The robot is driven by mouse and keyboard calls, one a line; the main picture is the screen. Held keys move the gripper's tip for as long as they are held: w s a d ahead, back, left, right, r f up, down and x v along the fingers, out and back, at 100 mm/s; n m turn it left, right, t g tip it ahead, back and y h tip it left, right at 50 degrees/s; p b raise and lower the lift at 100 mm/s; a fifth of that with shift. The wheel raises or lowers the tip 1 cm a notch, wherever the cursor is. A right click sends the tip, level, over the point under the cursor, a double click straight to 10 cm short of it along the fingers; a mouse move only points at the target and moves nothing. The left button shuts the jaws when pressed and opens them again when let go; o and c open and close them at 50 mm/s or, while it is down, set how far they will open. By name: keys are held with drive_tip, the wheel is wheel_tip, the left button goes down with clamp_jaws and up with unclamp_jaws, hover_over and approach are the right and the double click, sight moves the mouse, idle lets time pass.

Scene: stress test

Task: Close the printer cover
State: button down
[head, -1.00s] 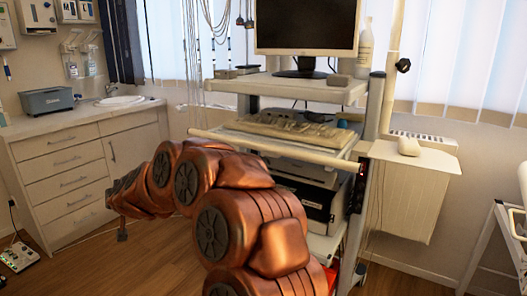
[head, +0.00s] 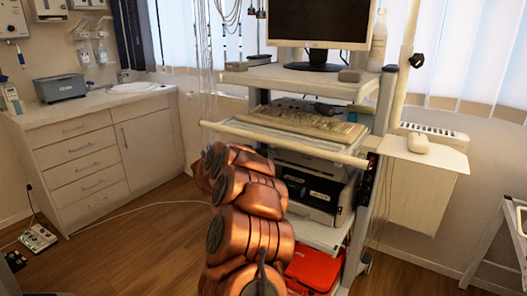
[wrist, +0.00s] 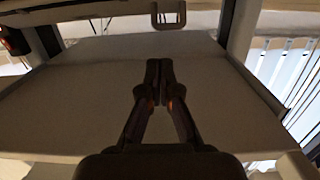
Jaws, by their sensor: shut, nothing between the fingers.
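The printer (head: 322,193) sits on a middle shelf of the cart, below the keyboard shelf, with a pale body and dark front. My arm hides its left part, and I cannot make out its cover's position in the head view. My gripper (wrist: 161,65) is shut and empty in the wrist view, its fingertips together in front of a broad, pale, flat panel (wrist: 80,95). I cannot tell whether that panel is part of the printer, or whether the fingers touch it. My gripper is hidden behind my arm in the head view.
The cart (head: 363,215) carries a monitor (head: 322,20) on top, a keyboard (head: 300,122) below, and a red case (head: 312,270) low down. A long pale handle bar (head: 285,143) crosses the cart's front. A drawer cabinet (head: 85,160) stands left, with open floor between.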

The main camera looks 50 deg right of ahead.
drive_tip(key=shift+w+d+f, duration=0.1)
drive_tip(key=shift+d+f, duration=0.05)
drive_tip(key=shift+d, duration=1.25)
drive_tip(key=shift+w+d+f, duration=0.1)
drive_tip(key=shift+d+f, duration=0.1)
drive_tip(key=shift+d, duration=1.15)
drive_tip(key=shift+w+d+f, duration=0.1)
drive_tip(key=shift+d+f, duration=0.05)
drive_tip(key=shift+d, duration=1.25)
drive_tip(key=shift+b, duration=0.3)
